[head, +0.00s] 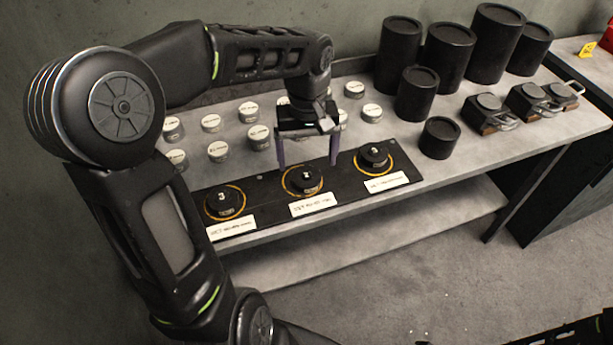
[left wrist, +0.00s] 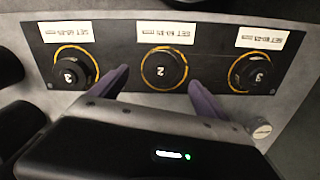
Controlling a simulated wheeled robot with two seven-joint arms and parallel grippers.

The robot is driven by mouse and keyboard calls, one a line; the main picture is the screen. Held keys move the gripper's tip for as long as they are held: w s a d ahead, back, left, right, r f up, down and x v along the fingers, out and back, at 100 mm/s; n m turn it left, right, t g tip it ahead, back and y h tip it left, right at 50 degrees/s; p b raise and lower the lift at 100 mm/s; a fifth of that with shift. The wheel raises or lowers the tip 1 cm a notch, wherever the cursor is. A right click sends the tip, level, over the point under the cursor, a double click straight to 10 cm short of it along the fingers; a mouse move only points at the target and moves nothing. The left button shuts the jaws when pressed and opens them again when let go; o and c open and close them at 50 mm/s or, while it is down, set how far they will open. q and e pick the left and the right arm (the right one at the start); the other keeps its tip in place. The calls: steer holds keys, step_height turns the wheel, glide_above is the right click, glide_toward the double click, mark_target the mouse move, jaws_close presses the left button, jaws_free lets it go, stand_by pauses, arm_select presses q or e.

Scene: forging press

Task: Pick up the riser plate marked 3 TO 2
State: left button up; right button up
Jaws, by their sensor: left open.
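Three black round pieces stand in yellow rings on a black strip: a left one marked 3 (head: 226,201), a middle one marked 2 (head: 303,180) and a right one (head: 373,157). In the left wrist view the middle piece (left wrist: 163,69) reads 2 and both outer ones read 3. I cannot read "3 TO 2" on anything. My left gripper (head: 307,158) is open and empty, pointing down just behind the middle piece. In the left wrist view its purple fingers (left wrist: 158,88) are spread near that piece, apart from it. My right gripper is not in view.
Several white-topped discs (head: 219,151) with unreadable labels lie behind the strip. Tall black cylinders (head: 447,52) and handled black blocks (head: 489,112) stand to the right. White cards (head: 313,204) lie along the strip's front. The table's front edge is close by.

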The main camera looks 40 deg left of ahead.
mark_target(307, 174)
arm_select(q)
steer(key=shift+a+f+p, duration=0.1)
steer(key=shift+f+p, duration=0.35)
steer(key=shift+f, duration=2.2)
jaws_close()
steer(key=shift+r, duration=0.1)
